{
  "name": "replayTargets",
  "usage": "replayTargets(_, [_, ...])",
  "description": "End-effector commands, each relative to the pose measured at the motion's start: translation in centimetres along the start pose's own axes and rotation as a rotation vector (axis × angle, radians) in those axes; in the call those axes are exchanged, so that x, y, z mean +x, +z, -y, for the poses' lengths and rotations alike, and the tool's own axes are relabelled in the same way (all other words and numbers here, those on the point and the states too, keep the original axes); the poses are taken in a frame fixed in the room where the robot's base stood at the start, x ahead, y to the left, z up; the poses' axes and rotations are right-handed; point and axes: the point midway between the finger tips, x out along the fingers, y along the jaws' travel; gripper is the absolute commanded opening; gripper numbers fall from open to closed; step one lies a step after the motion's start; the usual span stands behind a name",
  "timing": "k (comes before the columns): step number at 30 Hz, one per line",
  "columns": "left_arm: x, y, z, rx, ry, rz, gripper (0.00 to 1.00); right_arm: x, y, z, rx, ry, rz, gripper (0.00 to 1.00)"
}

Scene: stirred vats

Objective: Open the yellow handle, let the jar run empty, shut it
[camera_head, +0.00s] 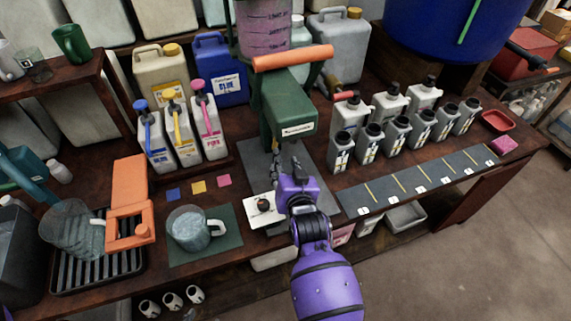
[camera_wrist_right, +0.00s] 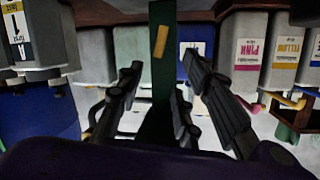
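I cannot make out a clearly yellow handle in the head view. In the right wrist view a small yellow strip (camera_wrist_right: 161,41) shows on a dark green upright. My right gripper (camera_head: 288,160) points at the stand's lower front; its fingers (camera_wrist_right: 160,95) are apart with nothing between them.
A glass mug (camera_head: 188,228) stands on a dark mat, left of my right gripper. A clear jug (camera_head: 72,232) stands on a slatted rack beside an orange frame (camera_head: 130,197). Pump bottles (camera_head: 183,140) stand behind; several grey bottles (camera_head: 396,133) stand at the right.

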Motion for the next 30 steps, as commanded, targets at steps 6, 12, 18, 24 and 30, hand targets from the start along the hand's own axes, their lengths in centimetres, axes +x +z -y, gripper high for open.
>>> replayTargets(6, [0.0,0.0,0.0,0.0,0.0,0.0,0.4,0.0,0.0,0.0,0.0,0.0,0.001,0.33])
replayTargets(12, [0.0,0.0,0.0,0.0,0.0,0.0,0.4,0.0,0.0,0.0,-0.001,0.0,0.001,0.33])
replayTargets(18, [0.0,-0.1,-0.1,-0.001,0.002,0.001,0.4,-2.0,0.5,-1.8,-0.059,0.008,0.016,0.33])
replayTargets(24, [-0.1,-0.8,-0.3,-0.003,0.006,-0.006,0.4,-10.0,7.7,-8.2,-0.117,0.071,0.15,0.33])
replayTargets(30, [-0.3,-1.5,-0.5,-0.005,0.01,-0.015,0.4,-21.3,15.7,-13.5,-0.153,0.13,0.332,0.33])
